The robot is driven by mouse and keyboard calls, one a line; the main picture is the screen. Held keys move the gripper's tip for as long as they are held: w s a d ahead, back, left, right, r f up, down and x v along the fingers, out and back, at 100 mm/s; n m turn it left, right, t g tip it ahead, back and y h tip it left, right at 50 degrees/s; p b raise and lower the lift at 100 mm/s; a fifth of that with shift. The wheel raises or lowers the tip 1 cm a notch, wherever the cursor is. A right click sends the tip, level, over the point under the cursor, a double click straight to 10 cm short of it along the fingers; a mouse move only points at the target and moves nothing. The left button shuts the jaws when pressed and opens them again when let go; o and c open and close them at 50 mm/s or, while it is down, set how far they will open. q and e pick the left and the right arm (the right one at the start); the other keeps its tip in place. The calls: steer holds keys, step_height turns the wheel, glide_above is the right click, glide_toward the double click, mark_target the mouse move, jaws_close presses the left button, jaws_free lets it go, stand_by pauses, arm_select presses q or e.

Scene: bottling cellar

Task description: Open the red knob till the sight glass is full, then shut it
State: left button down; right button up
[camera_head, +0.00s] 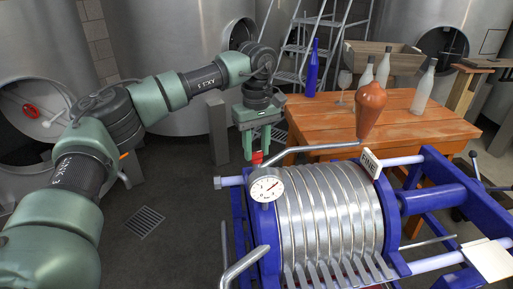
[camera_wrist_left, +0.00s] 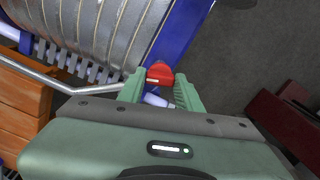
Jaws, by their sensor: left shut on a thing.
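The red knob (camera_head: 257,158) is at the left end of the bent metal pipe, beside the press. My left gripper (camera_head: 259,152) points down over it. In the left wrist view the knob (camera_wrist_left: 160,73) shows between the two green fingertips, and the gripper (camera_wrist_left: 160,85) is shut on it. A reddish-brown, bulb-shaped vessel (camera_head: 370,107) stands at the pipe's right end, narrow end down. I cannot tell whether it is the sight glass, nor its level. My right gripper is in neither view.
The blue-framed press (camera_head: 330,215) with a round dial gauge (camera_head: 266,188) fills the lower right. An orange wooden table (camera_head: 325,122) behind it carries a blue bottle (camera_head: 312,70), pale bottles (camera_head: 424,90) and a glass (camera_head: 345,80). The floor at left is clear around a drain grate (camera_head: 144,221).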

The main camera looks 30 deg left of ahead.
mark_target(256, 152)
arm_select(q)
steer(key=n, duration=1.4)
stand_by(0.7)
steer(key=c, duration=1)
jaws_free()
steer(key=shift+a, duration=0.1)
steer(key=shift+o, duration=0.2)
step_height(256, 152, up, 8)
steer(key=shift+f+b, duration=0.1)
steer(key=shift+b, duration=0.85)
